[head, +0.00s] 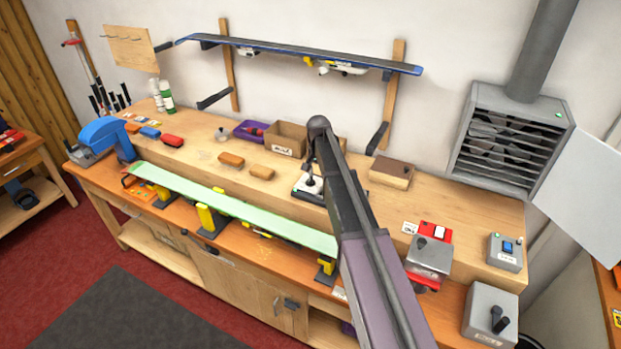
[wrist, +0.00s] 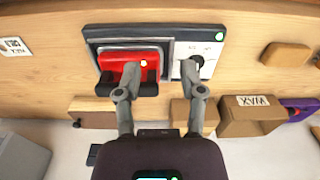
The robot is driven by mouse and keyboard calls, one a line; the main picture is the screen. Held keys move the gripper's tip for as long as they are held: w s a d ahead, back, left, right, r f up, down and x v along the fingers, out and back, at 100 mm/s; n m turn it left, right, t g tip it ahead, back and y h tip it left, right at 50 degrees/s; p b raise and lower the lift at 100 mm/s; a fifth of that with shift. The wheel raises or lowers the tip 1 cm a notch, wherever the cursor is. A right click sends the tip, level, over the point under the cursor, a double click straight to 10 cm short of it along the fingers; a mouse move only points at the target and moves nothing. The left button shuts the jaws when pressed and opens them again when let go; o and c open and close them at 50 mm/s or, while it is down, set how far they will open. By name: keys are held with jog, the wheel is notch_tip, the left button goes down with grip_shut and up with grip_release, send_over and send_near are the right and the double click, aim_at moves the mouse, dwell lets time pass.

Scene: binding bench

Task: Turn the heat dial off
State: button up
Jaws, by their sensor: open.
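A station with a red body (wrist: 130,62) and a white plate (wrist: 209,60) shows in the wrist view. A small amber light glows on the red body and a green light at the plate's corner. A dark round knob, which looks like the heat dial (wrist: 190,67), is on the white plate, partly hidden by one finger. My gripper (wrist: 160,68) is open, its fingers spread over the station, one by the red body and one by the dial. Contact cannot be told. In the head view my gripper (head: 310,182) is above the same station (head: 301,194), partly behind my arm.
A cardboard bin (head: 287,138) and purple bin (head: 250,131) stand behind the station. A brown-topped block (head: 391,173) is to its right, and tan blocks (head: 261,172) to its left. A pale green board (head: 235,208) lies along the bench front. A blue-switch box (head: 506,250) sits far right.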

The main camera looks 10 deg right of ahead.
jog(key=n, duration=0.2)
send_over(310, 181)
jog(key=w, duration=0.2)
jog(key=shift+w+d, duration=0.15)
jog(key=shift+d, duration=0.15)
jog(key=shift+f, duration=0.25)
notch_tip(310, 181, down, 13)
jog(key=b, duration=1.3)
jog(key=shift+f+b, duration=0.15)
jog(key=shift+b, duration=0.25)
grip_shut()
